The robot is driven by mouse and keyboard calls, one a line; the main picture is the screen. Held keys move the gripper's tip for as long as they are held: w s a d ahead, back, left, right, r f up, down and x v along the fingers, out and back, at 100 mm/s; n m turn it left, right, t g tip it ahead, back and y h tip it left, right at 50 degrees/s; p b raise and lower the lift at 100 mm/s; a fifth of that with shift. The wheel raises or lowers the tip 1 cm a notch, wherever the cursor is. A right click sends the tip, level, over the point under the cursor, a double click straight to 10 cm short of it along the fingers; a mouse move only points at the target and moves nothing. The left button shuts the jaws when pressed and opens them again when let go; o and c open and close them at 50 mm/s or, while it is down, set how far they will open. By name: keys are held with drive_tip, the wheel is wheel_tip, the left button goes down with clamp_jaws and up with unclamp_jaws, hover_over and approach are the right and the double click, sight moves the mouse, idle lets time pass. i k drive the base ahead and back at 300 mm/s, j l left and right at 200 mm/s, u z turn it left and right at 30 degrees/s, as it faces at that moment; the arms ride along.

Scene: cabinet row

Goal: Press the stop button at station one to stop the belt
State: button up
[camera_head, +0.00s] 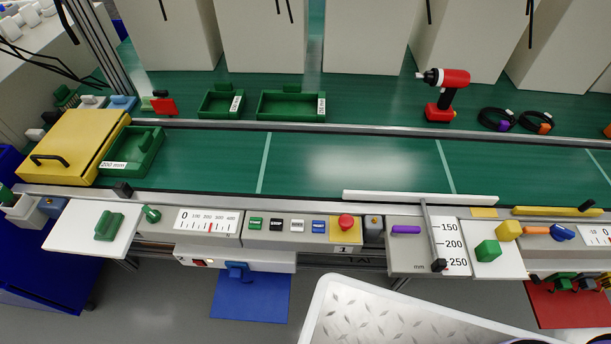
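The control panel (290,228) sits on the front edge of the belt, left of the middle of the view. It carries a row of small green, black, white and blue buttons. At its right end a red mushroom-shaped button (346,222) stands on a yellow plate. A label with the number 1 (344,250) is just below it. The green belt (350,160) runs across the view behind the panel. My gripper is not in view.
A scale plate (208,220) and green block (109,226) lie left of the panel. A dark post (373,228) and a ruler fixture (447,243) stand close on its right. A yellow box (75,145) and green tray (130,152) sit at the belt's left end.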

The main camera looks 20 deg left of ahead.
sight(276, 223)
drive_tip(key=u, duration=1.25)
